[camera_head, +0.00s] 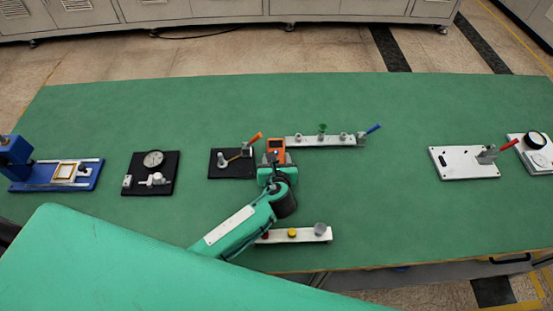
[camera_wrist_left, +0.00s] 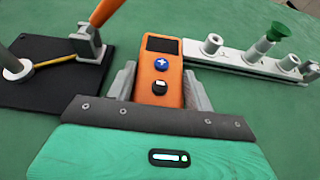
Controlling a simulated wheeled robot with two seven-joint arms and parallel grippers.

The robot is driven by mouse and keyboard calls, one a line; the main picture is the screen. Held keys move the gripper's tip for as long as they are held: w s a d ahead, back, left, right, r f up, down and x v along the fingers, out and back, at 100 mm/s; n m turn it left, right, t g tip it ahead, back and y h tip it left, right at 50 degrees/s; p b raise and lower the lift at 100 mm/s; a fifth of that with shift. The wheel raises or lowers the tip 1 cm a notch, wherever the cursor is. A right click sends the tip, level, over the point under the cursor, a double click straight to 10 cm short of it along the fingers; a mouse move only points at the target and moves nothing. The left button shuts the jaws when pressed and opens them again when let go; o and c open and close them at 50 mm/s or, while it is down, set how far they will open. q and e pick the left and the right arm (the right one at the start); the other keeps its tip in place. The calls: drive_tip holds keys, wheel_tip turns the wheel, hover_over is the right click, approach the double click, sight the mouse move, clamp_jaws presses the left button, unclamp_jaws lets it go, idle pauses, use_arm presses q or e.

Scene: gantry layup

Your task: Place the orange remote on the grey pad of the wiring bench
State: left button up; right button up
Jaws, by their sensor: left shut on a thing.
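The orange remote (camera_head: 277,146) is at the middle of the green bench in the head view, dark screen at its far end. In the wrist view the remote (camera_wrist_left: 158,88) shows a blue plus button and a black button. My left gripper (camera_head: 276,158) is shut on it; in the wrist view the grey fingers of this gripper (camera_wrist_left: 160,88) sit on either side of its body. Whether the remote touches the bench below is hard to tell. I cannot make out a grey pad in either view. My right gripper is not in view.
A black fixture with an orange lever (camera_head: 232,172) stands close left of the remote. A white rail with pegs (camera_head: 310,141) lies just right of it. A white strip with buttons (camera_head: 310,235) is nearer. A white clamp plate (camera_head: 455,170) is farther right. Bare green bench (camera_head: 385,200) lies between.

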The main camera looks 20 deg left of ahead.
use_arm(q)
drive_tip(key=o, duration=0.9)
drive_tip(key=shift+f, duration=0.1)
drive_tip(key=shift+c, duration=0.2)
drive_tip(key=o, duration=0.4)
